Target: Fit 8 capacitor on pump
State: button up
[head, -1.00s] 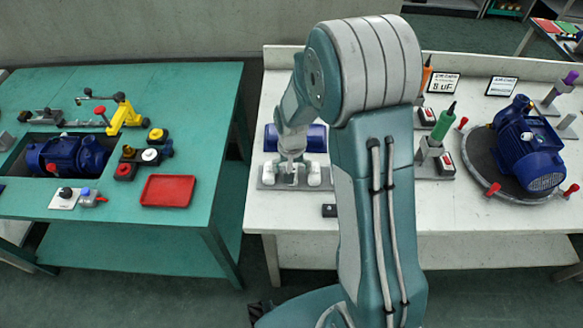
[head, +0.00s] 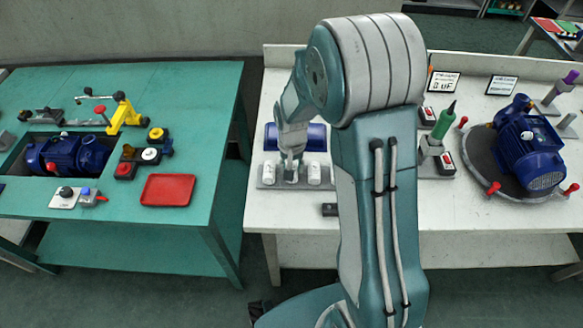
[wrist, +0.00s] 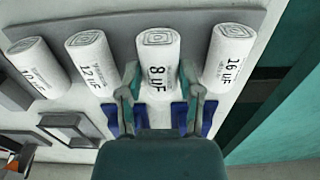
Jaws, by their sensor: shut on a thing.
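The white 8 uF capacitor (wrist: 158,62) stands in a row on a grey rack (wrist: 98,22). My gripper (wrist: 160,85) is shut on it, one finger on each side, in the wrist view. In the head view my gripper (head: 291,168) is low over the rack, its fingertips hard to make out. The 12 uF capacitor (wrist: 92,62) is to its left and the 16 uF capacitor (wrist: 229,58) to its right. Another capacitor (wrist: 38,68) is at the far left. The blue pump (head: 530,155) rests on a round dark turntable (head: 483,165) at the right.
A sign reading 8 uF (head: 443,82) and a second sign (head: 501,85) stand at the back. A green-handled tool (head: 443,120) stands left of the pump. A small dark block (head: 329,210) lies before the rack. A green table (head: 150,225) with another pump (head: 67,155) is at left.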

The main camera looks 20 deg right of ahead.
jog(key=shift+r, duration=2.1)
